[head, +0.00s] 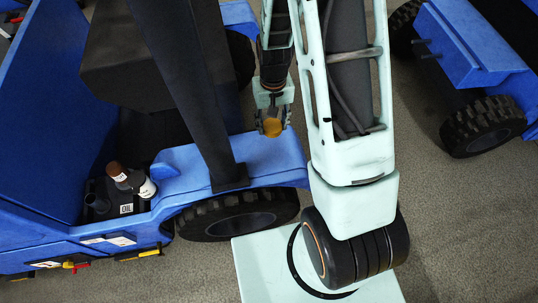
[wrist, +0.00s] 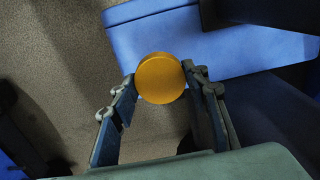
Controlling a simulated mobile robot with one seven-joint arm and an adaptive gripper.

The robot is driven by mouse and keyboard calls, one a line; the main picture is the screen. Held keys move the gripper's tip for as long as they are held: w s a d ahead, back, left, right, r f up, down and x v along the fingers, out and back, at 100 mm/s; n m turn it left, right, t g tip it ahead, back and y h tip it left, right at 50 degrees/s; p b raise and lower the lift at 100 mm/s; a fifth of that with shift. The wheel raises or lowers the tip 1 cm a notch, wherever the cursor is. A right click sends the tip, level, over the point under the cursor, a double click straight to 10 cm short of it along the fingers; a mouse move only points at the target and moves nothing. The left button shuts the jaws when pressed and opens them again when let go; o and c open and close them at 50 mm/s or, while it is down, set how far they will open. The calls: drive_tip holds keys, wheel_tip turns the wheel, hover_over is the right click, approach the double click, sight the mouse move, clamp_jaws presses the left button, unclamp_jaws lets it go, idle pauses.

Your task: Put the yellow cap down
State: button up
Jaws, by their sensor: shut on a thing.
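The yellow cap (wrist: 160,78) is a round, flat-faced disc held between the two fingertips of my gripper (wrist: 158,84) in the wrist view. In the head view the cap (head: 272,127) shows at the tip of my gripper (head: 271,124), beside the inner edge of the blue vehicle's flat fender. My gripper is shut on the cap. In the wrist view grey floor lies behind and left of the cap, and a flat blue surface (wrist: 215,45) lies behind and right of it. I cannot tell how high the cap is above that surface.
A blue vehicle (head: 195,183) with black tyres fills the left of the head view. A dark post (head: 190,90) rises beside my gripper. Another blue vehicle (head: 465,45) stands right, across bare floor (head: 450,200).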

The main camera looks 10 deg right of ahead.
sight(268, 150)
drive_tip(key=f+b, duration=0.1)
drive_tip(key=b, duration=0.1)
drive_tip(key=w+f+b, duration=0.1)
drive_tip(key=b, duration=0.2)
drive_tip(key=f+b, duration=0.2)
drive_tip(key=shift+w+a, duration=0.25)
drive_tip(key=shift+w, duration=0.15)
drive_tip(key=b, duration=0.3)
drive_tip(key=w+f+b, duration=0.1)
drive_tip(key=b, duration=0.2)
drive_tip(key=shift+a+f, duration=0.15)
drive_tip(key=shift+f, duration=0.1)
wheel_tip(268, 150, down, 10)
drive_tip(key=shift+r+b, duration=0.1)
drive_tip(key=shift+b, duration=1.1)
drive_tip(key=shift+f+b, duration=0.35)
drive_tip(key=shift+f, duration=0.05)
drive_tip(key=o, duration=1.3)
